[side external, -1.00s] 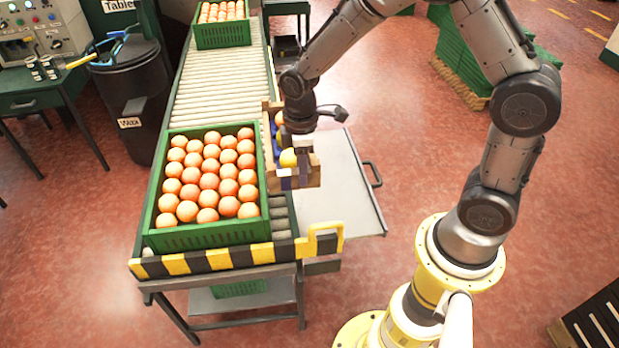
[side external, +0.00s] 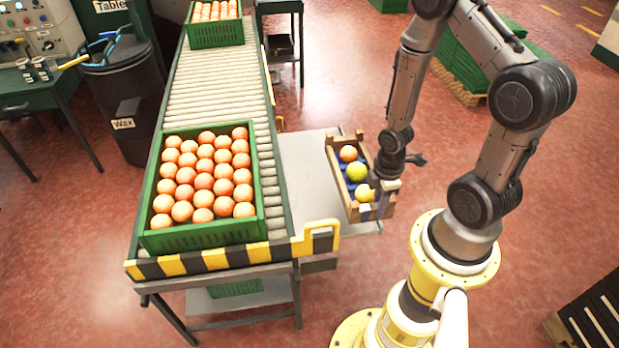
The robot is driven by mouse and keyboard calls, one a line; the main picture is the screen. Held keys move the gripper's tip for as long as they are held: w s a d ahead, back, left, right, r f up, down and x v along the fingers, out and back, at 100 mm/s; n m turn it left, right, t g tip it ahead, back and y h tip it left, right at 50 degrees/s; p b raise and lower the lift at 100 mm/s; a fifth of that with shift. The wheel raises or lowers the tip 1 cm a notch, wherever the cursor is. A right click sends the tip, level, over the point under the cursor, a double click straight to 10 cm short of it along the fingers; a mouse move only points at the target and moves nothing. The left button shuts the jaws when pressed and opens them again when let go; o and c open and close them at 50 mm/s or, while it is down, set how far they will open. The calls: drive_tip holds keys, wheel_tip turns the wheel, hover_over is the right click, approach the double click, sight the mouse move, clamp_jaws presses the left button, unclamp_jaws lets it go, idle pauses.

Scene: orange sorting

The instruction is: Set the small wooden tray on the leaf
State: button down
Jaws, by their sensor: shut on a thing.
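The small wooden tray (side external: 341,188) has a blue lining and holds an orange fruit (side external: 348,153), a yellow-green fruit (side external: 356,173) and a yellow fruit (side external: 364,192). My gripper (side external: 383,200) is shut on the tray at its near right side, and the fingers partly hide that wall. The leaf (side external: 305,180) is a flat grey plate beside the conveyor. The tray overlaps the leaf's right part in the picture and reaches past its right edge. I cannot tell whether the tray touches the leaf or hangs above it.
A green crate of oranges (side external: 158,238) stands on the roller conveyor (side external: 215,85) left of the leaf. Another crate (side external: 215,36) stands at the far end. The leaf's left part is bare.

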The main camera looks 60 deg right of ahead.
drive_tip(key=shift+s+f, duration=0.15)
drive_tip(key=shift+s, duration=0.1)
drive_tip(key=w+d+f, duration=0.1)
drive_tip(key=w, duration=0.1)
drive_tip(key=w+d+f, duration=0.1)
drive_tip(key=w, duration=0.2)
drive_tip(key=w+d+f, duration=0.1)
drive_tip(key=w+d, duration=0.1)
drive_tip(key=shift+w+f, duration=0.2)
drive_tip(key=shift+f, duration=0.15)
drive_tip(key=w+f, duration=0.1)
drive_tip(key=w+d+f, duration=0.1)
drive_tip(key=w+f, duration=0.1)
drive_tip(key=w+d+f, duration=0.1)
drive_tip(key=f, duration=0.1)
drive_tip(key=shift+w+d+f, duration=0.1)
drive_tip(key=shift+w+f, duration=0.1)
drive_tip(key=shift+f, duration=0.05)
drive_tip(key=shift+w+d+f, duration=0.1)
drive_tip(key=shift+w+f, duration=0.05)
drive_tip(key=shift+f, duration=0.8)
drive_tip(key=shift+w+d+f, duration=0.1)
drive_tip(key=shift+w+f, duration=0.05)
drive_tip(key=shift+f, duration=0.8)
drive_tip(key=c, duration=0.7)
unclamp_jaws()
drive_tip(key=shift+s+a+f, duration=0.1)
drive_tip(key=shift+f, duration=0.05)
drive_tip(key=shift+o, duration=0.2)
